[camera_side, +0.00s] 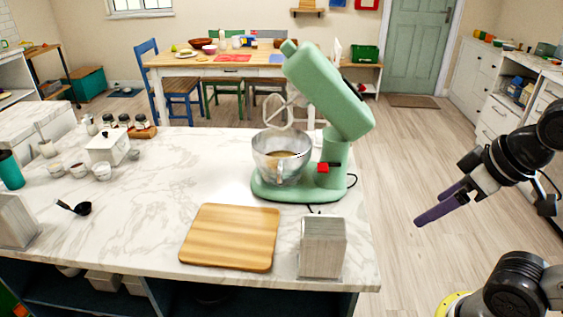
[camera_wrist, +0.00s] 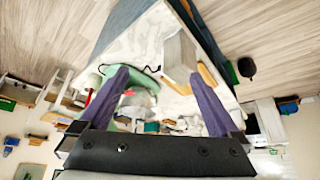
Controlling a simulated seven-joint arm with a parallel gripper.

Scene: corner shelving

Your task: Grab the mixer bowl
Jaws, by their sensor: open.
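The mixer bowl (camera_side: 274,160) is a shiny metal bowl with tan contents. It sits on the base of a green stand mixer (camera_side: 330,95), whose head is tilted up with the beater (camera_side: 280,112) raised above the bowl. My gripper (camera_side: 432,216) has purple fingers and is to the right of the counter, over the floor, well apart from the bowl. In the wrist view my gripper (camera_wrist: 160,92) shows two spread fingers with nothing held between them. There the green mixer (camera_wrist: 115,82) and part of the silver bowl (camera_wrist: 140,98) appear beyond the left finger, upside down.
A wooden cutting board (camera_side: 230,237) lies in front of the mixer. A grey-white block (camera_side: 322,247) stands at the counter's front right corner, between board and edge. The marble counter (camera_side: 160,190) is clear left of the bowl.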

